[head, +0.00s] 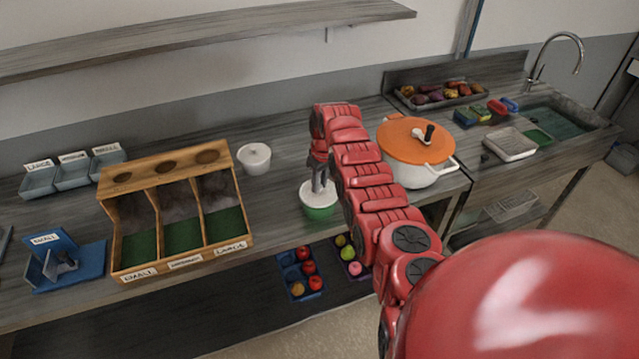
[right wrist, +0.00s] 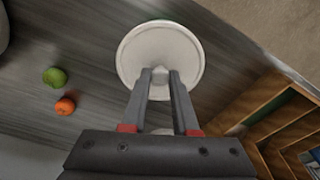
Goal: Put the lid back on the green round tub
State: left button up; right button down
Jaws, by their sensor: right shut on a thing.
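The green round tub (head: 321,211) stands upright on the counter near its front edge, left of the orange-lidded pot. Its white round lid (head: 313,195) is over the tub's top and looks level. I cannot tell whether it sits fully on the rim. My right gripper (head: 320,186) comes down from above and is shut on the lid's knob. In the right wrist view the lid (right wrist: 160,40) fills the space beyond my right gripper (right wrist: 160,76), and the tub below is hidden. My left gripper is not in view.
A white pot (head: 430,172) with an orange lid stands right of my arm. Green (right wrist: 54,77) and orange (right wrist: 65,106) fruits lie near the lid in the wrist view.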

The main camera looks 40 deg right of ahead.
jog(key=shift+f+b, duration=0.25)
jog(key=shift+b, duration=0.35)
dwell(0.7)
dwell(0.4)
jog(key=shift+c, duration=0.6)
grip_release()
jog(key=shift+r, duration=0.2)
jog(key=shift+r, duration=3.35)
grip_shut()
jog(key=shift+f, duration=0.25)
